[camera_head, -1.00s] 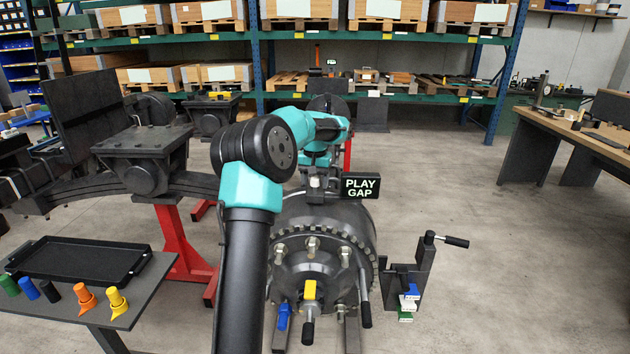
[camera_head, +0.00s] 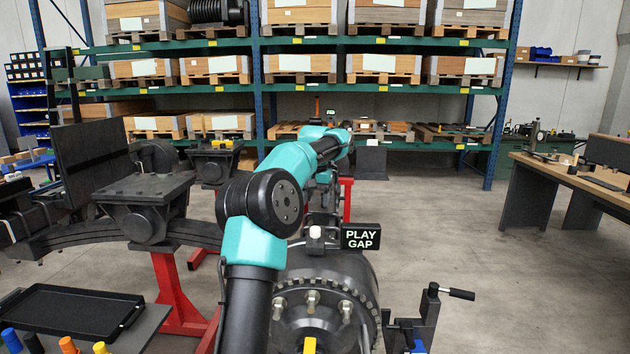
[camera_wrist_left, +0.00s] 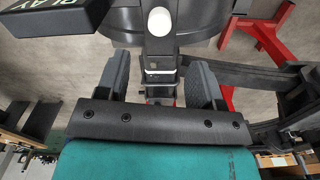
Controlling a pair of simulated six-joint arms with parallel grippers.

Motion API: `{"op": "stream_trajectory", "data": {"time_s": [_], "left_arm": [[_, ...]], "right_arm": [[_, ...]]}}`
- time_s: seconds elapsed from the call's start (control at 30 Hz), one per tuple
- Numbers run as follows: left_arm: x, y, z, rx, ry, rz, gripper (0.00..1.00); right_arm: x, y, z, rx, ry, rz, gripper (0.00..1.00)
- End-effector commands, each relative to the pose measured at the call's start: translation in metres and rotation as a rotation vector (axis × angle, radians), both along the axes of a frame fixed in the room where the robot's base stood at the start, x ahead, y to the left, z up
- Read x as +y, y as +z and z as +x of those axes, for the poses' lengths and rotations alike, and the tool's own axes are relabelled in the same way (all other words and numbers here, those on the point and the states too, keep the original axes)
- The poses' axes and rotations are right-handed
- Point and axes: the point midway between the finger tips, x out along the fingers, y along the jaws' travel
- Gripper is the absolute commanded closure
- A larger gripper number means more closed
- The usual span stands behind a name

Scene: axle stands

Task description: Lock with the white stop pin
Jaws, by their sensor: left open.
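The white stop pin (camera_head: 316,231) shows as a round white knob on a dark block just left of the PLAY GAP sign (camera_head: 361,237), above the hub with its toothed ring (camera_head: 322,284). In the left wrist view the white knob (camera_wrist_left: 160,21) lies beyond the fingertips, centred between them. My left gripper (camera_wrist_left: 160,66) is open, with nothing held between its two dark fingers; a narrow metal piece (camera_wrist_left: 160,75) shows in the gap behind them. In the head view its fingers are hard to make out among dark parts behind the pin. My right gripper is not in view.
A black tray (camera_head: 75,334) and coloured plugs stand on a side table at lower left. A dark stand with a crank handle (camera_head: 458,293) is right of the hub. A red stand (camera_head: 176,295) is on the left. The floor at right is open.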

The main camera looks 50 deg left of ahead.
Motion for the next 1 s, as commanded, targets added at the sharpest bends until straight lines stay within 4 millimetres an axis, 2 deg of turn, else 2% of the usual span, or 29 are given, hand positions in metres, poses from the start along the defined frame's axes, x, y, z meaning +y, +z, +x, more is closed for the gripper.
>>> {"op": "stream_trajectory", "data": {"time_s": [0.03,0.2,0.43,0.6,1.0], "left_arm": [[0.000,0.010,0.000,-0.003,0.000,0.001,0.39],[0.000,0.035,0.001,-0.002,-0.001,0.000,0.39],[0.000,0.058,0.000,-0.002,0.000,0.001,0.39],[0.000,0.064,0.000,0.000,0.000,0.000,0.39],[0.000,0.064,0.000,0.001,0.000,-0.001,0.39]], "right_arm": [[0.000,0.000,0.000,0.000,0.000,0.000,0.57],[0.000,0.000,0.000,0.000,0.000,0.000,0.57],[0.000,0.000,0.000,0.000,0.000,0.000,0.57],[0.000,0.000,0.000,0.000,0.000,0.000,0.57],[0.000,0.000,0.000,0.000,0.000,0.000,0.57]]}}
